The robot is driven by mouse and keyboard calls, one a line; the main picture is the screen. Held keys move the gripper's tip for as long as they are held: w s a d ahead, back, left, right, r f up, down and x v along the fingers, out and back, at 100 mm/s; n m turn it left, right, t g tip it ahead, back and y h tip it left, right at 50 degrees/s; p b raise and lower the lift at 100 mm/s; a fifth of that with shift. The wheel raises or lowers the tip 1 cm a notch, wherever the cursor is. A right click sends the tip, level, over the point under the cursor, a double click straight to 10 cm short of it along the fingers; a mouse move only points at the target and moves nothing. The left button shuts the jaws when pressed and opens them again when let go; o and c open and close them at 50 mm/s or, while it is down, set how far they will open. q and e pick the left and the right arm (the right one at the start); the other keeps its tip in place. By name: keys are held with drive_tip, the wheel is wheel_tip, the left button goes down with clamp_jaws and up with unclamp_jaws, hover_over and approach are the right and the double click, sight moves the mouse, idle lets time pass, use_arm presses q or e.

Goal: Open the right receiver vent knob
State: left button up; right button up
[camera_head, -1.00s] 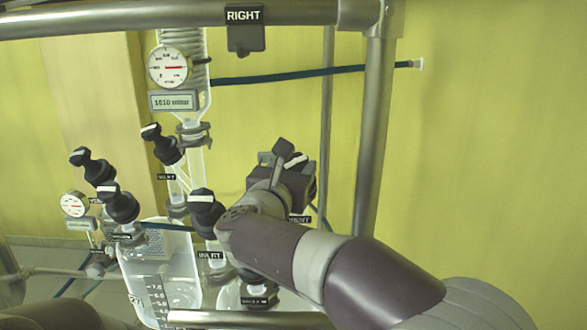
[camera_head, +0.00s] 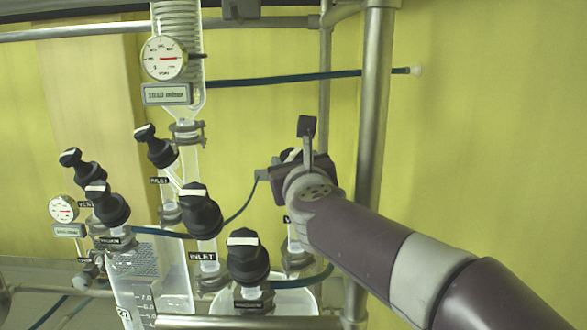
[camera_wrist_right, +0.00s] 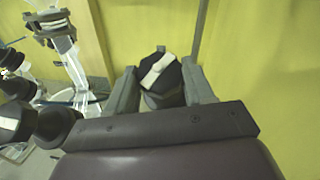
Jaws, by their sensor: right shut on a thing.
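The right receiver vent knob (camera_wrist_right: 160,75) is black with a white bar on top. In the right wrist view it sits between the two grey fingers of my right gripper (camera_wrist_right: 160,90), and the bar runs diagonally. In the head view my right gripper (camera_head: 283,168) is around the knob, which is mostly hidden behind it; a bit of its dark top shows. The label below, starting with V, is mostly covered by my arm. The right gripper is shut on the knob. My left gripper is not in view.
A black vacuum knob (camera_head: 247,256) and an inlet knob (camera_head: 201,210) stand left of my right arm. More black knobs, a gauge (camera_head: 164,57) and glass vessels are further left. A metal post (camera_head: 373,150) rises just behind my right gripper.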

drive_tip(key=shift+n+y, duration=0.3)
drive_tip(key=o, duration=1)
drive_tip(key=shift+o, duration=0.2)
